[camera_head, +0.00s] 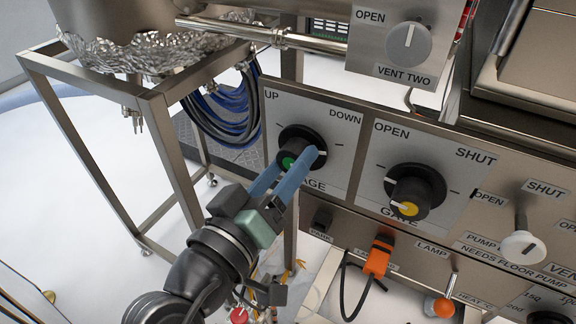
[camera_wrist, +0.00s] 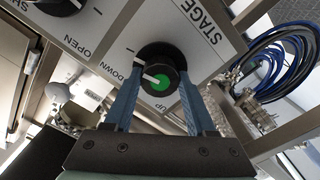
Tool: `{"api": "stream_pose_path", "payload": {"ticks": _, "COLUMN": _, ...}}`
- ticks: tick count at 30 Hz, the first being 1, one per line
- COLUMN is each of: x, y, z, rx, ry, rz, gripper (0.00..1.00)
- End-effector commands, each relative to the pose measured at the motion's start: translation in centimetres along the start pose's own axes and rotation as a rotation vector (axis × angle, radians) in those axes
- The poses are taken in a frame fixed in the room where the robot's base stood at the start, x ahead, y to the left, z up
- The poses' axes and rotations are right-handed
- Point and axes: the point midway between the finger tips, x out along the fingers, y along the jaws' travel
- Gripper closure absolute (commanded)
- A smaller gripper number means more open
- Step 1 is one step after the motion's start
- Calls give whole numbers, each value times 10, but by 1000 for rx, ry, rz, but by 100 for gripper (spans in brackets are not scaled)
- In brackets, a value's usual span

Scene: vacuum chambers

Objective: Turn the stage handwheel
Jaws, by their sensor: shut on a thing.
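The stage handwheel (camera_head: 298,143) is a black knob with a green centre and a white pointer line, on a panel marked UP, DOWN and STAGE, its first letters hidden in the head view. My gripper (camera_head: 288,168) has blue fingers closed on the knob from either side. In the wrist view the knob (camera_wrist: 160,75) sits between the fingertips of my gripper (camera_wrist: 158,85), and its white line points toward the DOWN side. In the head view the fingers cover part of the knob.
A similar gate knob (camera_head: 413,191) with a yellow centre is just right. The vent two knob (camera_head: 408,42) is above. An orange plug (camera_head: 378,256) and a white-knobbed lever (camera_head: 522,245) are lower right. A metal frame (camera_head: 165,150) and blue cables (camera_head: 228,115) stand left.

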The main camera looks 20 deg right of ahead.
Motion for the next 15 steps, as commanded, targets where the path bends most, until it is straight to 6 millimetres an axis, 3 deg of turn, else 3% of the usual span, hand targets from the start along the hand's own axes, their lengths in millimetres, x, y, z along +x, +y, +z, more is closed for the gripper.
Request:
{"api": "stream_pose_path", "payload": {"ticks": 8, "x": 0, "y": -1, "z": 1, "rx": 5, "ry": -3, "rz": -3, "gripper": 100}}
{"api": "stream_pose_path", "payload": {"ticks": 9, "x": 0, "y": -1, "z": 1, "rx": 4, "ry": -2, "rz": -3, "gripper": 40}}
{"api": "stream_pose_path", "payload": {"ticks": 13, "x": 0, "y": -1, "z": 0, "rx": 3, "ry": -1, "rz": -2, "gripper": 17}}
{"api": "stream_pose_path", "payload": {"ticks": 15, "x": 0, "y": 0, "z": 0, "rx": 3, "ry": -1, "rz": -2, "gripper": 14}}
